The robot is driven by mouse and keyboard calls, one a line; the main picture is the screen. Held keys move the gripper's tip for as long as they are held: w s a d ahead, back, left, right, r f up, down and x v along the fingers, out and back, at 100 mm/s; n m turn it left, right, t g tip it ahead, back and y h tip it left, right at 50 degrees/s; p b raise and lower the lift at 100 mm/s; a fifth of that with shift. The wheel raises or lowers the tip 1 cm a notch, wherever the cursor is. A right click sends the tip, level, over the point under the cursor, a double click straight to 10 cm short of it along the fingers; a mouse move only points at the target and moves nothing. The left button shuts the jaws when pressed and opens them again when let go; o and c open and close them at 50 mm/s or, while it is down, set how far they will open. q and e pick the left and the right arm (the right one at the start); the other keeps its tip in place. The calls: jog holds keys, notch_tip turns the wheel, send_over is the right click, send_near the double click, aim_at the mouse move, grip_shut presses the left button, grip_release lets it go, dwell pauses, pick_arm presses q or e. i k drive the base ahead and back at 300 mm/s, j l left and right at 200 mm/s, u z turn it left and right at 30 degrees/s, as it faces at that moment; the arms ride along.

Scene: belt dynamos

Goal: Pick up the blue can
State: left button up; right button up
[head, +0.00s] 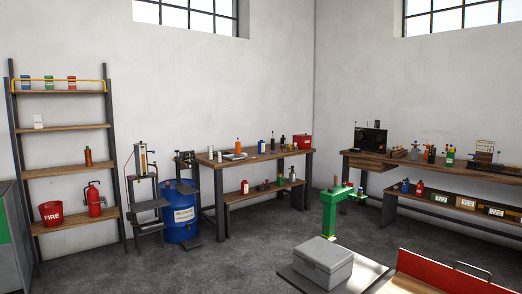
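A small blue can (27,82) stands upright on the top shelf of the rack at the far left, left of a green can (49,82) and a red can (71,82). A yellow bar runs across the front of that shelf. Other blue items show too: a small blue container with a white top (261,147) on the middle workbench, and a small blue item (405,186) on the right bench's lower shelf. They are too small to tell whether they are cans. Neither of my grippers is in view.
A large blue drum (181,228) stands on the floor beside the middle workbench (208,160). A green machine (330,213) stands in the middle right. A grey box (322,262) sits on a table in the foreground. The floor (215,265) at front left is clear.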

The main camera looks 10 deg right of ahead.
aim_at(261, 144)
jog(key=i+l, duration=0.15)
jog(key=i, duration=0.4)
jog(key=i+l+z, duration=0.15)
jog(key=i, duration=0.4)
jog(key=i+j+u, duration=0.15)
jog(key=i+u, duration=0.25)
jog(key=i, duration=0.2)
jog(key=i+u, duration=0.35)
jog(key=i, duration=0.25)
jog(key=i+l+u, duration=0.2)
jog(key=i+u, duration=0.2)
jog(key=i, duration=0.15)
jog(key=i+z, duration=0.15)
jog(key=i, duration=0.45)
jog(key=i+j+z, duration=0.2)
jog(key=i, duration=0.35)
jog(key=i+j+z, duration=0.15)
jog(key=i, duration=0.4)
jog(key=i+l+z, duration=0.25)
jog(key=z, duration=0.15)
jog(key=i+z, duration=0.85)
jog(key=i+j+z, duration=0.15)
jog(key=i+z, duration=0.3)
jog(key=i+u, duration=0.1)
jog(key=i, duration=0.5)
jog(key=i+l+u, duration=0.1)
jog(key=i, duration=0.45)
jog(key=i+l+u, duration=0.1)
jog(key=i, duration=0.5)
jog(key=l, duration=0.1)
